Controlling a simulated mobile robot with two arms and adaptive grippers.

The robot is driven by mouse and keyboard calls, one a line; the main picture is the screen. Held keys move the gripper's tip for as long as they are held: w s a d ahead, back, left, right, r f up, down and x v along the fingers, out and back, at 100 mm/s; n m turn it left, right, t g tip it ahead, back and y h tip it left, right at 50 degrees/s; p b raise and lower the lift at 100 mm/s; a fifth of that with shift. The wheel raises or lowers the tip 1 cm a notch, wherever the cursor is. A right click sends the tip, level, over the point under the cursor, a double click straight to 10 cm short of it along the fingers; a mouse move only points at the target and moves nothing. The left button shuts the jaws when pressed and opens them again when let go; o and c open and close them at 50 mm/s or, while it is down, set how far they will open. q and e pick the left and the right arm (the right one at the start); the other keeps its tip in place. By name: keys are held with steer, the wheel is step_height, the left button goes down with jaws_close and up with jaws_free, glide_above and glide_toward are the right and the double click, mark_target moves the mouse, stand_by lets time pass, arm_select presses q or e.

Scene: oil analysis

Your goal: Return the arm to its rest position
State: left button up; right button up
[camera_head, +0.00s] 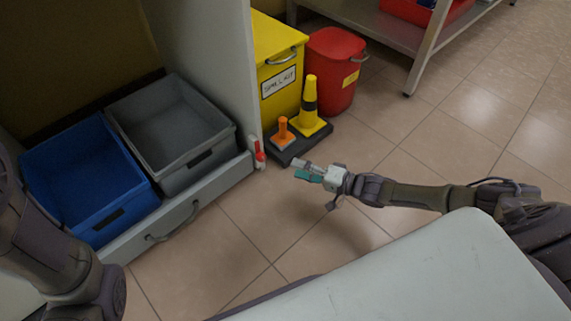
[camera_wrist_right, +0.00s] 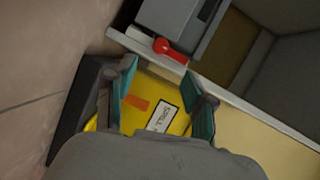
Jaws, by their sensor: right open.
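My right arm reaches in from the right in the head view. Its gripper (camera_head: 308,172) is over the floor, in front of the black base with the cones. In the right wrist view the gripper (camera_wrist_right: 166,92) has its two teal-padded fingers apart, with nothing between them. Past the fingers that view shows the yellow spill kit box (camera_wrist_right: 182,122) and a red handle (camera_wrist_right: 168,48). Part of my left arm shows at the lower left of the head view; its gripper is out of the frame.
An open drawer (camera_head: 178,222) holds a blue bin (camera_head: 88,178) and a grey bin (camera_head: 170,130). Floor at right is clear.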

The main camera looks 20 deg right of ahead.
steer(key=shift+s+d+r, duration=0.1)
steer(key=shift+s+d, duration=0.3)
steer(key=shift+s, duration=0.05)
